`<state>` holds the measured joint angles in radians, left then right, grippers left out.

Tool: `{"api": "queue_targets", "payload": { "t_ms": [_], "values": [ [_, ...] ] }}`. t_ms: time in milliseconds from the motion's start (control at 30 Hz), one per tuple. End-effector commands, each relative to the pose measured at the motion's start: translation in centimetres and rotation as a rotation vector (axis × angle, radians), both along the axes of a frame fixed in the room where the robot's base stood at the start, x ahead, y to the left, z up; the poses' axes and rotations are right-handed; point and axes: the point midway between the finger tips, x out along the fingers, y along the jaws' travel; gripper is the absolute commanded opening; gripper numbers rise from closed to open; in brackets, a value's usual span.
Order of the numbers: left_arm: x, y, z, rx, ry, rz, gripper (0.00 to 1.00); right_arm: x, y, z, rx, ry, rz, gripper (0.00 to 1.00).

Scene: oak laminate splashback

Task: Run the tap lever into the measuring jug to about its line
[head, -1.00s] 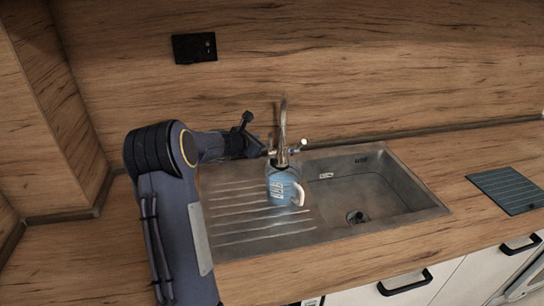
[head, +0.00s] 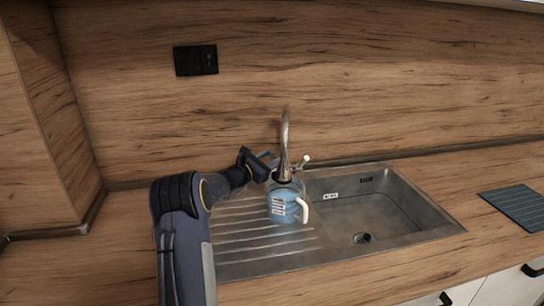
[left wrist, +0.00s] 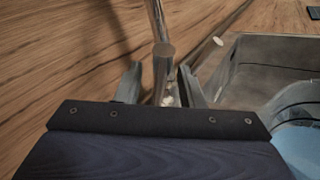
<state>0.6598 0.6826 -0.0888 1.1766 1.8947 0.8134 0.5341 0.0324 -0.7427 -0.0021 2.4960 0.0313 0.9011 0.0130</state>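The tap (head: 285,145) stands behind the sink. Its lever (head: 306,158) has a pale tip and points right; what looks like the lever tip also shows in the left wrist view (left wrist: 217,41). The measuring jug (head: 284,206) stands upright below the tap on the drainer side. It looks bluish, with a white handle on its right; I cannot make out its fill line or water level. It shows partly in the left wrist view (left wrist: 302,145). My left gripper (head: 263,166) is beside the tap on the left. In the left wrist view its fingers (left wrist: 159,84) are apart, with the tap between or just beyond them.
The steel sink's basin (head: 385,210) is empty, right of the jug. The ribbed drainer (head: 250,240) lies left. The wooden splashback (head: 400,80) rises close behind the tap and carries a black socket (head: 195,60). A dark ribbed mat (head: 517,207) lies right.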

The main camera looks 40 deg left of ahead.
Motion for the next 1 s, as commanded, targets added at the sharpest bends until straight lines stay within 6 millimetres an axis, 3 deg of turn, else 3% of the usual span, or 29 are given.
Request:
{"api": "queue_targets", "payload": {
  "t_ms": [133,400,700,1000],
  "values": [
    [1.2,-0.11,0.08,0.0,-0.001,-0.001,0.35,0.0,0.0,0.39,0.0,0.0,0.0,0.36],
    [1.39,-0.1,-0.05,-0.001,0.0,-0.001,0.35,-0.01,0.01,0.35,0.0,0.0,0.0,0.36],
    [1.37,-0.09,-0.02,0.0,0.0,-0.001,0.0,-0.01,0.01,0.35,0.0,0.001,0.0,0.36],
    [1.36,-0.1,-0.12,0.001,-0.001,0.0,0.0,-0.01,0.01,0.14,0.0,0.0,0.0,0.36]
  ]
}}
